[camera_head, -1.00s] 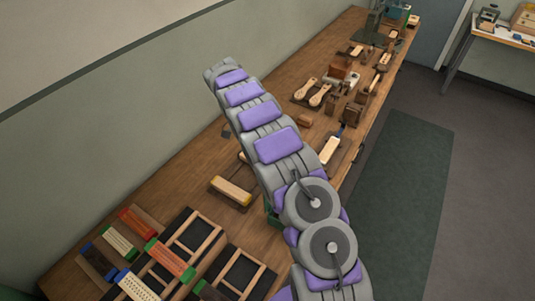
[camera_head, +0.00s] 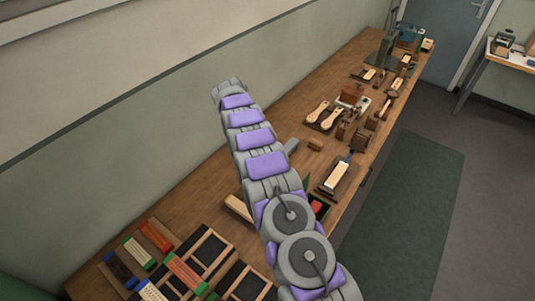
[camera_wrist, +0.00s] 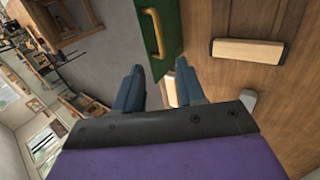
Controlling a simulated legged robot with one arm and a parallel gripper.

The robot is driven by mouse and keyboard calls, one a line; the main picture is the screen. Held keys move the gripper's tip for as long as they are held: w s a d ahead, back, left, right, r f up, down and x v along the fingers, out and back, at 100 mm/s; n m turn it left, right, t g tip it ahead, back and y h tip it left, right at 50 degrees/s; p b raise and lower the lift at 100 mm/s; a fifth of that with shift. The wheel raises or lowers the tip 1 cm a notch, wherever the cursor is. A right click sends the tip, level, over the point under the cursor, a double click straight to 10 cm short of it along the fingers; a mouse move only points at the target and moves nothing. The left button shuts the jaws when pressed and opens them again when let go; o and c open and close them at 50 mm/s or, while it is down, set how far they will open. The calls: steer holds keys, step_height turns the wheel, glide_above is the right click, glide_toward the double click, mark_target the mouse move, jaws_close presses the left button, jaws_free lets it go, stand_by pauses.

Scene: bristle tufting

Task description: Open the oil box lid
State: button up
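In the wrist view, a dark green panel with a brass handle (camera_wrist: 155,32), seemingly part of the oil box, lies just beyond my gripper (camera_wrist: 158,80). My gripper is open, its two blue-grey fingers apart with nothing between them. The handle is ahead of the fingertips, apart from them. In the head view, a green box (camera_head: 328,208) with something red in it shows beside my arm on the bench, partly hidden by the arm. I cannot tell how its lid stands. The gripper cannot be made out in the head view.
The wooden bench (camera_head: 195,207) carries brush blocks and black trays (camera_head: 208,250) at near left. A pale block on a dark board (camera_head: 336,177) is right of my arm, with paddles (camera_head: 325,115) farther back. In the wrist view, a pale-edged block (camera_wrist: 248,50) is at right.

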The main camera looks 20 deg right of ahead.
steer(key=shift+p+v, duration=1.05)
steer(key=shift+p, duration=1.95)
steer(key=shift+d+r+p, duration=0.1)
steer(key=shift+r+p, duration=0.05)
steer(key=shift+p, duration=0.35)
steer(key=p, duration=0.4)
steer(key=shift+w+r, duration=0.25)
steer(key=shift+r, duration=0.15)
steer(key=shift+a+r+p, duration=0.1)
steer(key=shift+a+p, duration=0.15)
steer(key=shift+p, duration=0.55)
steer(key=shift+p, duration=0.65)
